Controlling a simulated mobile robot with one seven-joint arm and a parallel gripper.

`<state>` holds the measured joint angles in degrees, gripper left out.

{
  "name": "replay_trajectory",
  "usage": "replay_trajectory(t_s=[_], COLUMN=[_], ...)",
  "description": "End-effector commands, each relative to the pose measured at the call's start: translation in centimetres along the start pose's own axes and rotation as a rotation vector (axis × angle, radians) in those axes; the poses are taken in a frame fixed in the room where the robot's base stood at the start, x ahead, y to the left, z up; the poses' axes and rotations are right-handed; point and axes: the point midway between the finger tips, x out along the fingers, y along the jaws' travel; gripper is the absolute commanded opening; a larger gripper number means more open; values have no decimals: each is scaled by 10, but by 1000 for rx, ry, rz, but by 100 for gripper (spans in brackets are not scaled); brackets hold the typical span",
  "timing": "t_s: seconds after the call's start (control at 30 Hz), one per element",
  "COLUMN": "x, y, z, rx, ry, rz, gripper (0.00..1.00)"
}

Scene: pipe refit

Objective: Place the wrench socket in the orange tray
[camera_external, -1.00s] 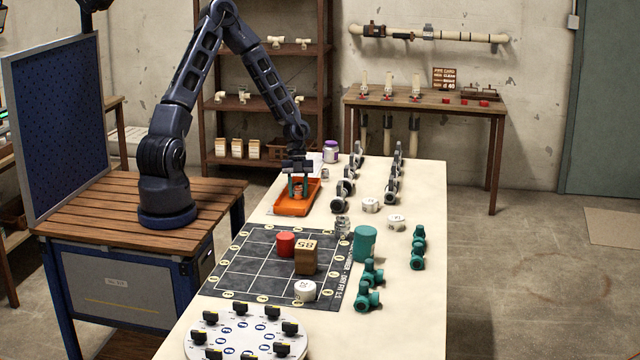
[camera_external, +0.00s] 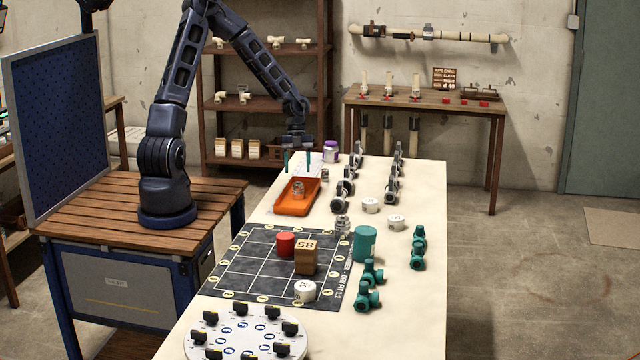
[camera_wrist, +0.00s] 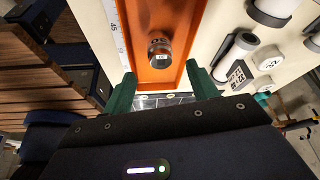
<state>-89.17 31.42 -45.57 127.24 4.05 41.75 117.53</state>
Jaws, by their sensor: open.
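The orange tray (camera_external: 284,208) lies at the far left part of the long pale table. A small silver metal socket (camera_external: 298,190) stands inside the tray; in the wrist view the socket (camera_wrist: 160,53) shows as a round metal piece with a label, resting on the orange tray floor (camera_wrist: 155,14). My gripper (camera_external: 297,162) is open and empty, above and slightly beyond the tray, apart from the socket. Its green fingers (camera_wrist: 162,84) are spread wide in the wrist view.
Small metal pieces stand right of the tray (camera_external: 325,175) and by the dark grid mat (camera_external: 343,226). Grey pipe fittings (camera_external: 345,188), white caps (camera_external: 371,205) and a green cylinder (camera_external: 365,243) stand to the right. A purple-lidded jar (camera_external: 331,151) is behind.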

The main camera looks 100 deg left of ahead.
Motion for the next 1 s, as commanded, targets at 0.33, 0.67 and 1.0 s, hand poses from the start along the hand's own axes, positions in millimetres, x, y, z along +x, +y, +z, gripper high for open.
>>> replay_trajectory(t_s=[0.33, 0.67, 1.0], x=[-34, -37, -51], y=[0, -2, 0], z=[0, -15, -90], rx=[0, -30, -228], ry=[1, -32, -210], rz=[0, 22, 71], gripper=[58, 58, 58])
